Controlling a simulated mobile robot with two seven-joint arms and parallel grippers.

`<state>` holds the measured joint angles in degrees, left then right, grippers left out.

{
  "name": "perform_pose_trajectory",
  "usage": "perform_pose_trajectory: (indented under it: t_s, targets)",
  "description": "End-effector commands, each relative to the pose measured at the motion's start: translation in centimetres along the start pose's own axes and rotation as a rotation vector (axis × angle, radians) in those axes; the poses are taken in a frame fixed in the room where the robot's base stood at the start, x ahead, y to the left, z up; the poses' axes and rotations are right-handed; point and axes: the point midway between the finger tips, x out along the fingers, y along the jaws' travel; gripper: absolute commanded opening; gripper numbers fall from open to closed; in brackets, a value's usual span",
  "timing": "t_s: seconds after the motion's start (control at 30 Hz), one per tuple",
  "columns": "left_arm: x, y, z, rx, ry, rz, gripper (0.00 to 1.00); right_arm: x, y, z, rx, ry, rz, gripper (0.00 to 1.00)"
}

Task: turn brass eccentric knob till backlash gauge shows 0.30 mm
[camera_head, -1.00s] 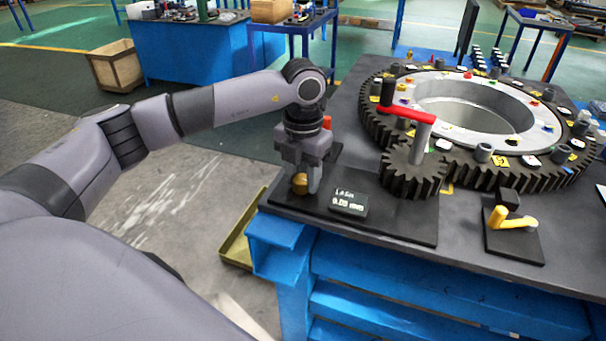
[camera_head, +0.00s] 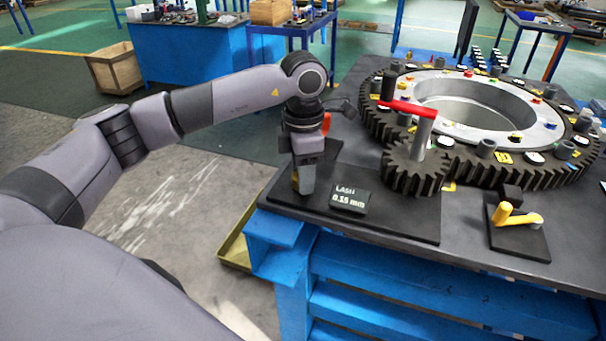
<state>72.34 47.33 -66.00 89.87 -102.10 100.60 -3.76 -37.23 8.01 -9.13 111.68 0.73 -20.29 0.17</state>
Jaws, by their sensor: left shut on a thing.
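My left gripper (camera_head: 301,190) points down at the front left corner of the black base plate (camera_head: 395,220) and is shut on the brass eccentric knob (camera_head: 295,181). Only a thin strip of the knob shows; the fingers hide the rest. Just right of the gripper, the backlash gauge (camera_head: 350,199) is a small black block with white text, LASH, and appears to read 0.15 mm. Right of it stands a dark pinion (camera_head: 415,167) with a grey shaft and a red bar on top, close against the large toothed ring (camera_head: 480,165). My right gripper is not in view.
Bolts and coloured tags cover the large ring. The blue bench (camera_head: 420,290) has its front edge below the plate. A wooden crate (camera_head: 115,66) stands on the floor at left.

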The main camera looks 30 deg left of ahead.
Motion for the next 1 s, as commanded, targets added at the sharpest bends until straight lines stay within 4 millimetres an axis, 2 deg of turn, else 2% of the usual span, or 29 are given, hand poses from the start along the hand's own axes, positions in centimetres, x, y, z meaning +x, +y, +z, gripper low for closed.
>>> perform_pose_trajectory:
  t_s: [0.6,1.0]
  targets:
    - [-0.02,-0.19,-0.03,0.581,-0.002,0.002,0.09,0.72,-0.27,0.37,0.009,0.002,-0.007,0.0]
    - [-0.08,-0.29,-0.09,0.869,-0.003,0.003,0.09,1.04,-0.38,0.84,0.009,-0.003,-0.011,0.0]
